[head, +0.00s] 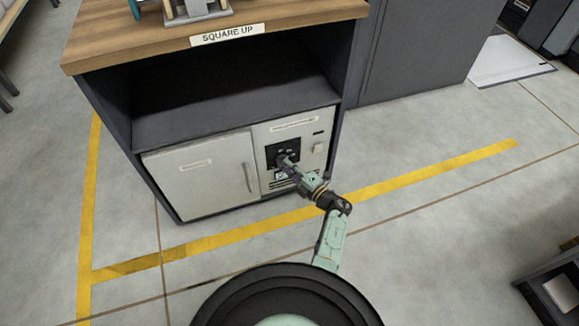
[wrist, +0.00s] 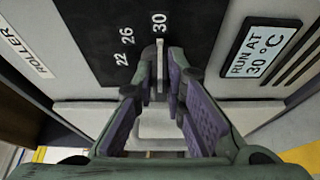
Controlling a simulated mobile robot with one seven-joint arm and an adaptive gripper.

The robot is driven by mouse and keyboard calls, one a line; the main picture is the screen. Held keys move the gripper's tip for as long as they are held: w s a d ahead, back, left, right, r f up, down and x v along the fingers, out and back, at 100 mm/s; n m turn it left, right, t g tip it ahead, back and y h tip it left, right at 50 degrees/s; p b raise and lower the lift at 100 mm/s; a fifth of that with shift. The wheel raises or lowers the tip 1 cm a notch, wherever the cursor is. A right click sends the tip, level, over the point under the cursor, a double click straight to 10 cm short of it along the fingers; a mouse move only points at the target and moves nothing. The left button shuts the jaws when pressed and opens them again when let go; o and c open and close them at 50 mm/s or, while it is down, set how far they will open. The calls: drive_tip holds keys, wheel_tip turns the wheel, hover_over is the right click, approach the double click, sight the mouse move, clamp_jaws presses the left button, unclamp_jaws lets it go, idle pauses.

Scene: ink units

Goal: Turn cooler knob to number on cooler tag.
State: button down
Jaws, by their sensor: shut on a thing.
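The cooler (head: 318,128) is a pale unit set in the lower right of a dark cabinet. Its black dial panel (wrist: 95,40) shows 22, 26 and 30 in white. The cooler tag (wrist: 262,52), right of the panel in the wrist view, reads "RUN AT 30 °C". My gripper (wrist: 162,85) is shut on the cooler knob (wrist: 160,62). The knob's thin grey grip stands between the fingertips and points at the 30. Much of the knob is hidden by the fingers. In the head view my gripper (head: 286,162) reaches the panel and covers the knob.
A pale door (head: 205,172) with a vertical handle is left of the cooler. Above it are an open shelf and a wooden top (head: 110,40) labelled "SQUARE UP". A label (wrist: 25,50) reading "ROLLER" shows in the wrist view. Yellow-lined floor in front is clear.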

drive_tip(key=c, duration=1.6)
unclamp_jaws()
drive_tip(key=shift+c, duration=0.2)
